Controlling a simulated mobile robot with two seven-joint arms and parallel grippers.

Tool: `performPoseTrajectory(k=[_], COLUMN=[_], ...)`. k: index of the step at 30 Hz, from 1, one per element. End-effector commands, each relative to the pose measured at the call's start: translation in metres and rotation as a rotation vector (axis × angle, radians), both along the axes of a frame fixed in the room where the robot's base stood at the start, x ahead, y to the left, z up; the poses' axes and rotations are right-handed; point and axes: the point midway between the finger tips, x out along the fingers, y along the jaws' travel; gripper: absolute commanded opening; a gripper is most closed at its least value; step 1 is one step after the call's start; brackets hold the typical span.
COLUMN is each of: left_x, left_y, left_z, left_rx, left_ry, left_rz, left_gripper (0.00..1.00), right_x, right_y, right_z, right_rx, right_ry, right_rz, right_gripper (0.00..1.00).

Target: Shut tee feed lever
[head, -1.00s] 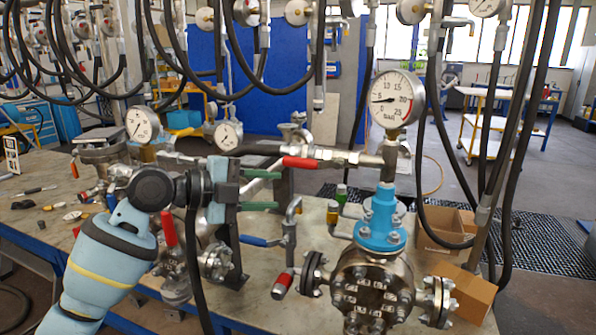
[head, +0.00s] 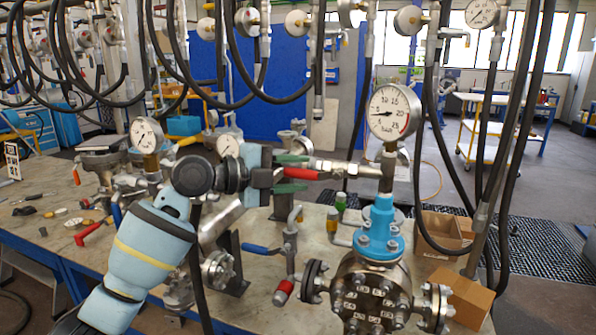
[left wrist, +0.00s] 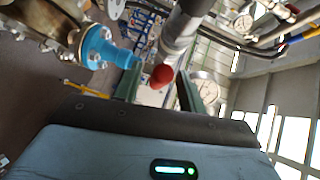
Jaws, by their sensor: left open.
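The red-handled lever (head: 302,174) sits on the horizontal pipe that runs to the gauge tee (head: 388,168), above the blue-necked flanged vessel (head: 372,292). The handle lies roughly along the pipe and points left. My left gripper (head: 288,173) is open, with one green finger above the handle's end and one below it. In the left wrist view the red tip of the lever (left wrist: 162,76) shows between the open fingers (left wrist: 158,90). I cannot tell whether a finger touches it. The gripper's body hides what lies to the left of the handle. My right gripper is not in view.
A dial gauge (head: 393,112) stands on the tee. A blue-handled valve (head: 262,249) and another red handle (head: 283,292) are below. Black hoses (head: 497,150) hang at the right, and cardboard boxes (head: 465,297) sit beside the vessel.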

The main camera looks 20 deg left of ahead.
Motion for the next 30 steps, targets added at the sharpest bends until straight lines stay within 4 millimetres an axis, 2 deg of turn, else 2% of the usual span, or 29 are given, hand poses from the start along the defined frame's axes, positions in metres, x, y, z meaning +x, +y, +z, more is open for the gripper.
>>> performPoseTrajectory(k=[5,13,22,30], left_x=[0.0064,0.0071,0.007,0.007], left_y=[-0.0075,-0.0082,-0.008,-0.0078], left_z=[-0.0008,-0.0022,-0.0022,-0.0028], left_rx=[-0.001,0.0,0.001,-0.001], left_ry=[-0.001,0.0,0.001,0.001], left_rz=[0.0,0.0,0.0,0.0], left_gripper=[0.4,0.39,0.0,0.0], right_x=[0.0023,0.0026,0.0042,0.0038], right_y=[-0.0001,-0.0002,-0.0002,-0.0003], right_z=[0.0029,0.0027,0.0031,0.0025], right_rx=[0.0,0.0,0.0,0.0], right_ry=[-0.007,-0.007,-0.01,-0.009], right_rz=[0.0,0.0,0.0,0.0], right_gripper=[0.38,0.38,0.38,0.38])
